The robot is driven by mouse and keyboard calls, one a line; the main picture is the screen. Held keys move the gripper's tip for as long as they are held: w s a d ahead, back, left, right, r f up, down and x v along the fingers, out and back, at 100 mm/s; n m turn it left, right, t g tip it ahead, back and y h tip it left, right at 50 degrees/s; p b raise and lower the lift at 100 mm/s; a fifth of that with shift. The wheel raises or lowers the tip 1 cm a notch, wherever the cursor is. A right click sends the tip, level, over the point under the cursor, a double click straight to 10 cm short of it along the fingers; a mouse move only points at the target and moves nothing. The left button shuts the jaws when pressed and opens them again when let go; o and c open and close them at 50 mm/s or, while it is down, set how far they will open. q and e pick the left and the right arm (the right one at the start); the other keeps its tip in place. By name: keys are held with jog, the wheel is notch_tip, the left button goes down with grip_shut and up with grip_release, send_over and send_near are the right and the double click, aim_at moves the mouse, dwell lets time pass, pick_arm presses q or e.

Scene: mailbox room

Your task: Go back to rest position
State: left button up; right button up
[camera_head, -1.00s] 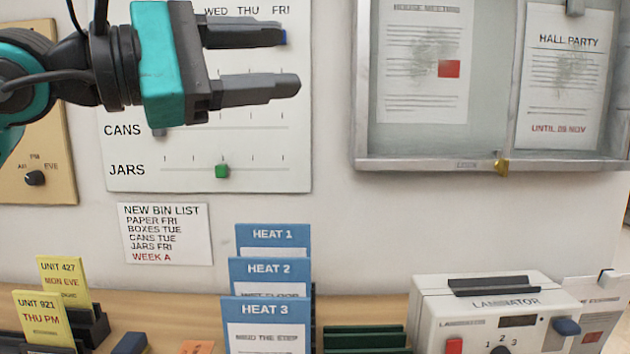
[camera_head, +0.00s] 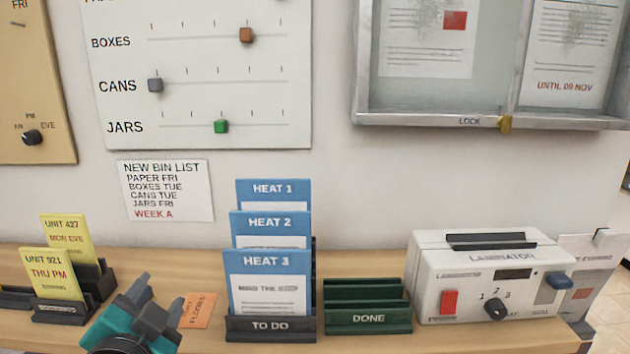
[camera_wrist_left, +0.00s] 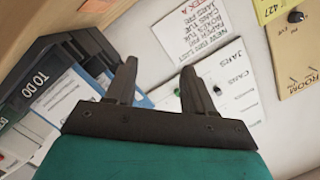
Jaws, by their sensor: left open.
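My left gripper (camera_head: 151,299) is low at the front of the shelf in the head view, left of the TO DO rack (camera_head: 270,324). Its two dark fingers are apart with nothing between them. In the left wrist view the fingers of my left gripper (camera_wrist_left: 159,85) are also spread and empty, with the wall and the TO DO rack (camera_wrist_left: 42,88) beyond them. My right gripper is in neither view.
Blue HEAT cards (camera_head: 267,280) stand in the TO DO rack. The green DONE rack (camera_head: 368,319) and the laminator (camera_head: 480,270) are to the right. Yellow unit cards (camera_head: 50,276) and an orange card (camera_head: 199,310) are near my left gripper. A slider board (camera_head: 200,100) hangs above.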

pick_arm(q)
jog(key=s+d+f+n+g+h, duration=0.25)
jog(key=s+f+n+g, duration=0.25)
jog(key=s+f+g, duration=1.25)
notch_tip(320, 180, down, 8)
jog(key=w+d+t+h+p, duration=0.2)
jog(key=t+p, duration=0.2)
jog(key=t, duration=0.8)
jog(key=shift+w+f+p, duration=0.2)
jog(key=shift+w+p, duration=0.1)
jog(key=shift+w, duration=0.05)
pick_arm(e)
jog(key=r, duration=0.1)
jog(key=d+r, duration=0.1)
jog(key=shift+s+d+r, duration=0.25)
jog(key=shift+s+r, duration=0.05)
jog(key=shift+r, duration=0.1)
pick_arm(q)
jog(key=shift+d, duration=0.1)
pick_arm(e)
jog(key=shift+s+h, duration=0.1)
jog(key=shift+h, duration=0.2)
